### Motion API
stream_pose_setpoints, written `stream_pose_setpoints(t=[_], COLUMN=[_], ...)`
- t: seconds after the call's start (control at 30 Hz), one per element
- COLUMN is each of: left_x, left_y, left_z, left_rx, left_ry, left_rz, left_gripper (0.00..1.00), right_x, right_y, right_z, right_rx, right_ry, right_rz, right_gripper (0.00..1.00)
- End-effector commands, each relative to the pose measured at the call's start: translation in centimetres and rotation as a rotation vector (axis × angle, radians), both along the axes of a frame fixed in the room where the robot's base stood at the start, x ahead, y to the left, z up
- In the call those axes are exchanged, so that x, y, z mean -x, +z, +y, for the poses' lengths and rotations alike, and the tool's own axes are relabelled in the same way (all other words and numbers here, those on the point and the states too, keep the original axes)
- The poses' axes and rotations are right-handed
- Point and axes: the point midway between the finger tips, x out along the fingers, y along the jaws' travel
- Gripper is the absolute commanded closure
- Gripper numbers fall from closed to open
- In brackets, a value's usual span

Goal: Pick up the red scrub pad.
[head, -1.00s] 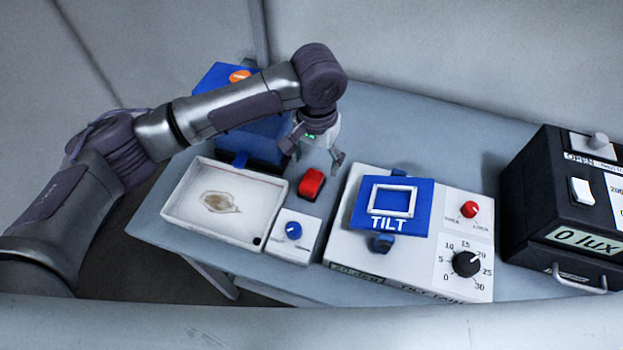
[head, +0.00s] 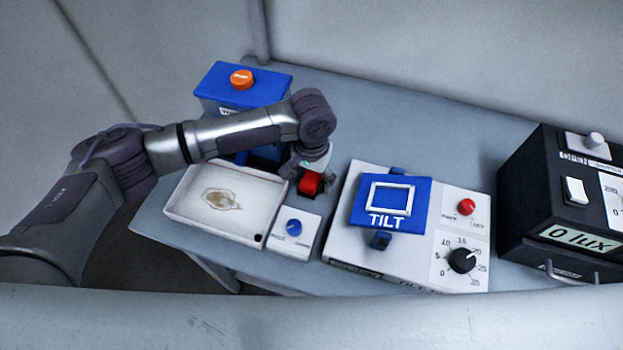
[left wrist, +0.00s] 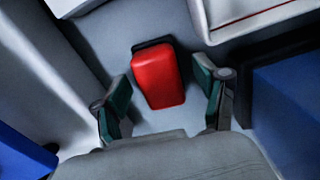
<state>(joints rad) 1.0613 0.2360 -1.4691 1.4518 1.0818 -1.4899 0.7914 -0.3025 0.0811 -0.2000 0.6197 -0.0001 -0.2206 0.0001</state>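The red scrub pad (head: 310,184) lies on the table between the white tray and the white tilt unit. In the left wrist view the pad (left wrist: 158,77) shows as a red block with a dark edge at its far end. My left gripper (head: 311,181) is over the pad from above and partly covers it in the head view. In the left wrist view my left gripper (left wrist: 163,105) is open, with one finger on each side of the pad's near end and gaps visible. My right gripper is in neither view.
A blue box (head: 216,86) stands behind. A black lux box (head: 522,180) is far right.

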Motion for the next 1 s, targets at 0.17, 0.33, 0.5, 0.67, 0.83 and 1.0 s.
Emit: stream_pose_setpoints(t=[0.17, 0.33, 0.5, 0.67, 0.83, 1.0], left_x=[0.0, 0.0, 0.0, 0.0, -0.1, -0.1], left_y=[0.0, 0.0, 0.0, 0.7, 3.6, 7.1], left_z=[0.0, 0.0, 0.0, 0.0, 0.0, 0.0], left_rx=[0.0, 0.0, 0.0, 0.001, 0.003, 0.001], left_ry=[0.0, 0.0, 0.0, -0.001, -0.001, 0.0], left_rz=[0.0, 0.0, 0.001, 0.0, -0.003, -0.003], left_gripper=[0.62, 0.9, 0.93, 0.94, 0.94, 0.94], right_x=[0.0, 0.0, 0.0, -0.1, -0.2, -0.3], right_y=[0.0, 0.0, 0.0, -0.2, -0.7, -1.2], right_z=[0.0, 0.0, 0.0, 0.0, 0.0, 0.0], right_rx=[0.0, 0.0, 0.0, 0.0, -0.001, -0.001], right_ry=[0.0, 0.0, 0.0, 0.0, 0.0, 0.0], right_rz=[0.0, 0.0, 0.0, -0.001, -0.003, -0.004], right_gripper=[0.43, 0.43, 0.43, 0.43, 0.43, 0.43])
